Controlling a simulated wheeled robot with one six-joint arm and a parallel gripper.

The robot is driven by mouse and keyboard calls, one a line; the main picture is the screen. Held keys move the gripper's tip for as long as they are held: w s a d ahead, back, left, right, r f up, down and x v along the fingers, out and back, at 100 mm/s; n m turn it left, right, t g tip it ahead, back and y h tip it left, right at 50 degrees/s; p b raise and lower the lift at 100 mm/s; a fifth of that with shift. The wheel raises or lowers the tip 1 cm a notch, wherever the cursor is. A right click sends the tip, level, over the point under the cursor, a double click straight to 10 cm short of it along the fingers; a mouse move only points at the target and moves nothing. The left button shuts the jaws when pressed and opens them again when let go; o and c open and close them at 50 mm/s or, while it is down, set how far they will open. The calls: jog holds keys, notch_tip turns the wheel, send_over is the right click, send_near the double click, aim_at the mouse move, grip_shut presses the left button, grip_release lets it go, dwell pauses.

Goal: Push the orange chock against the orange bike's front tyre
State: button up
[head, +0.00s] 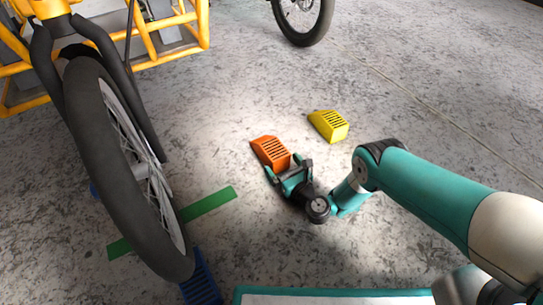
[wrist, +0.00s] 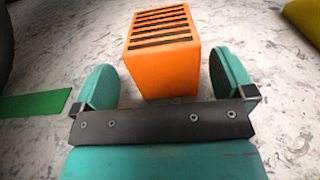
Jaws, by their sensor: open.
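The orange chock (head: 269,151) lies on the floor in the middle of the head view, right of the bike's front tyre (head: 112,170) and apart from it. The bike's frame (head: 150,32) is yellow-orange. My gripper (head: 284,172) is low at the chock's near end. In the wrist view, the orange chock (wrist: 163,62) stands between the two teal fingers (wrist: 162,82), with a gap visible on each side. The gripper is open. The tyre is only a dark edge at the wrist view's upper left.
A yellow chock (head: 328,125) lies right of the orange one. A green strip (head: 208,205) crosses the floor under the tyre. A ribbed blue object (head: 201,280) is at the tyre's near end. Another wheel (head: 303,22) stands at the back. Floor between orange chock and tyre is clear.

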aim_at(276, 154)
jog(key=b+x, duration=0.3)
jog(key=b, duration=0.1)
jog(key=shift+w+f+b, duration=0.15)
jog(key=shift+w+b, duration=0.2)
jog(key=shift+b, duration=0.05)
jog(key=shift+w+a+r+b, duration=0.3)
jog(key=shift+w+a+b, duration=0.15)
jog(key=shift+w+b, duration=0.2)
jog(key=shift+c, duration=0.5)
jog(key=c, duration=1.1)
jog(key=shift+c, duration=0.3)
jog(key=shift+r, duration=0.2)
